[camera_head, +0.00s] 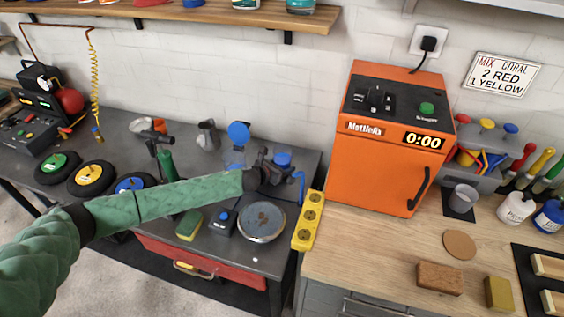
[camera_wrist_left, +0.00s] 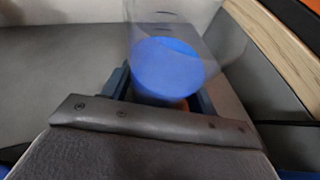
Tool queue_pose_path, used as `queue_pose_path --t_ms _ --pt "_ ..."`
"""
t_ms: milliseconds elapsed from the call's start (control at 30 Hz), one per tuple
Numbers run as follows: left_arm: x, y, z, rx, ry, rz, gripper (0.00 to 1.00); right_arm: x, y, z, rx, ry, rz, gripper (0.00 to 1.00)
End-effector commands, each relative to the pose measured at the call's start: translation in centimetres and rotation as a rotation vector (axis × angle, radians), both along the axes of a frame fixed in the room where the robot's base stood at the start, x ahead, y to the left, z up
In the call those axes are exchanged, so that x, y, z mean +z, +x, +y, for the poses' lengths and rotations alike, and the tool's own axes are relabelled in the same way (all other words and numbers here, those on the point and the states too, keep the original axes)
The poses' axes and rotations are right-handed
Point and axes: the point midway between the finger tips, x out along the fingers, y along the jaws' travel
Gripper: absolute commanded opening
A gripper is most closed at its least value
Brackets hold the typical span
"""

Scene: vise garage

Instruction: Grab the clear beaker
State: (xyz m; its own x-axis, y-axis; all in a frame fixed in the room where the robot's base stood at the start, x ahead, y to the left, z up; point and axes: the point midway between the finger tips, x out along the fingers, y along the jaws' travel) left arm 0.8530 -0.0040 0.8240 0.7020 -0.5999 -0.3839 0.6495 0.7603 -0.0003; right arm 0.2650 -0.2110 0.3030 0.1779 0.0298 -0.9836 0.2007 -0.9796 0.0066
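The clear beaker (camera_wrist_left: 145,30) is see-through with a blue content; in the wrist view it stands ahead of my left gripper (camera_wrist_left: 160,92). Its lower part shows between the two spread fingers, and I cannot tell whether they touch it. In the head view the beaker's blue content (camera_head: 283,159) shows near the right end of the dark bench, just beyond my left gripper (camera_head: 277,172). The gripper's dark body and the green-sleeved arm hide part of that area. My right gripper is in neither view.
The dark bench (camera_head: 120,150) also holds a blue disc-topped object (camera_head: 239,133), a metal jug (camera_head: 208,136), a green pump (camera_head: 167,165), a round pan (camera_head: 261,222) and a sponge (camera_head: 189,225). A yellow power strip (camera_head: 308,221) and an orange oven (camera_head: 385,160) stand to the right.

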Motion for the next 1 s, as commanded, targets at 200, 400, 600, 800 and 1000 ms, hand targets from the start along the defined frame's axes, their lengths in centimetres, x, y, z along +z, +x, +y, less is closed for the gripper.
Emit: queue_pose_path --t_ms 200,400,600,800,1000 --pt "0.1 0.0 0.0 0.000 -0.001 -0.001 0.29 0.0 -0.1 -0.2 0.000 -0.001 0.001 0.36" --pt "0.2 0.0 0.0 0.000 -0.001 -0.001 0.29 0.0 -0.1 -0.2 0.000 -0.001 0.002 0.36" --pt "0.8 0.1 0.0 -0.001 -0.002 -0.003 0.29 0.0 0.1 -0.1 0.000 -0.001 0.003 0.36" --pt "2.0 0.1 0.0 -0.001 0.001 -0.003 0.29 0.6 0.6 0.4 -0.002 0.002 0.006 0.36" --pt "3.6 0.1 0.0 -0.001 0.000 -0.004 0.29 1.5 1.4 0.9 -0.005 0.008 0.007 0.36"
